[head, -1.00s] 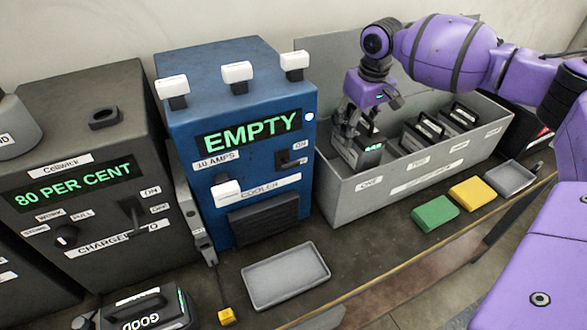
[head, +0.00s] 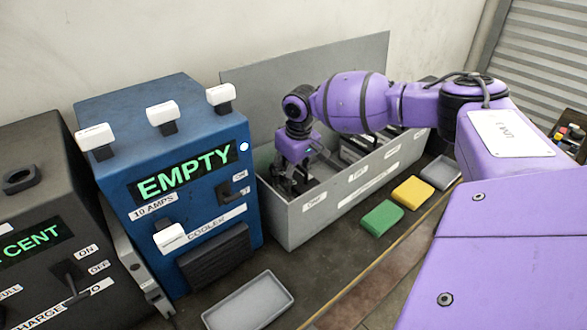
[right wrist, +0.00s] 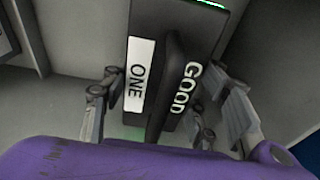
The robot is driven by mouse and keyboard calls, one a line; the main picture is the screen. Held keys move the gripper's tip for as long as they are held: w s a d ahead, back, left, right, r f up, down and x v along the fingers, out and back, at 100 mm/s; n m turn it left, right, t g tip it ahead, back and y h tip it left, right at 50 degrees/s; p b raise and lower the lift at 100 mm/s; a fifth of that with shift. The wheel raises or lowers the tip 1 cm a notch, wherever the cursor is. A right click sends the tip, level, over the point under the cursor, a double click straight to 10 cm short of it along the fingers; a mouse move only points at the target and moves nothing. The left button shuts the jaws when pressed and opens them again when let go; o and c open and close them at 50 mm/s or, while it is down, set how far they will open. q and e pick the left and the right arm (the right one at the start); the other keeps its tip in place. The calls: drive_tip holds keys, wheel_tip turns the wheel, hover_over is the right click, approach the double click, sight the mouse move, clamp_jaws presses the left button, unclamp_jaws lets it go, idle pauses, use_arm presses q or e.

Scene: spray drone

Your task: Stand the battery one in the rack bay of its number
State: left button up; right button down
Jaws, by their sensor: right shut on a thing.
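In the right wrist view, the battery (right wrist: 176,72) is a dark block with a white label reading ONE, the word GOOD and a green strip at its top edge. My right gripper (head: 297,177) reaches down into the leftmost bay of the grey rack (head: 290,227), behind the label ONE. Its fingers, also in the right wrist view (right wrist: 158,98), are shut on the battery from both sides. In the head view the battery is mostly hidden by the fingers and the rack's front wall; I cannot tell whether it touches the bay floor. My left gripper is not in view.
Other batteries (head: 358,147) stand in the rack's bays further right. The blue cooler (head: 118,205), reading EMPTY, stands just left of the rack. A green block (head: 382,217), a yellow block (head: 412,192) and grey trays (head: 250,303) lie in front.

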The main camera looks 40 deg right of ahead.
drive_tip(key=shift+w+f, duration=0.25)
drive_tip(key=c, duration=0.7)
unclamp_jaws()
drive_tip(key=shift+s+f, duration=0.25)
drive_tip(key=r, duration=0.4)
drive_tip(key=s+r, duration=0.1)
drive_tip(key=r, duration=0.7)
drive_tip(key=shift+s+p, duration=0.25)
drive_tip(key=shift+p, duration=0.05)
